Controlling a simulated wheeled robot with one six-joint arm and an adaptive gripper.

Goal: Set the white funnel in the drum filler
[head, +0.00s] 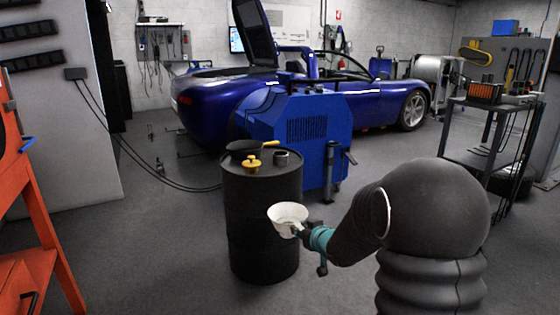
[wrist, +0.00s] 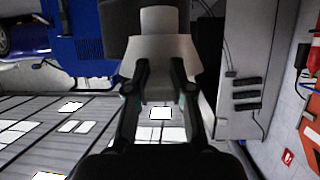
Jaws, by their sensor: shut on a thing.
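The white funnel (head: 287,213) is in front of the upper side of the black drum (head: 258,225) in the head view, wide mouth up and lower than the drum's top. My gripper (head: 304,230) is shut on the funnel from the right. The drum filler, a short dark ring (head: 281,157), stands open on the right of the drum's top. I cannot tell whether funnel and drum touch.
A yellow cap (head: 252,164) and a dark flat item with a yellow handle (head: 243,146) lie on the drum's top. A blue machine (head: 300,130) stands close behind the drum. A shelf cart (head: 485,140) is at right, an orange frame (head: 30,250) at left.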

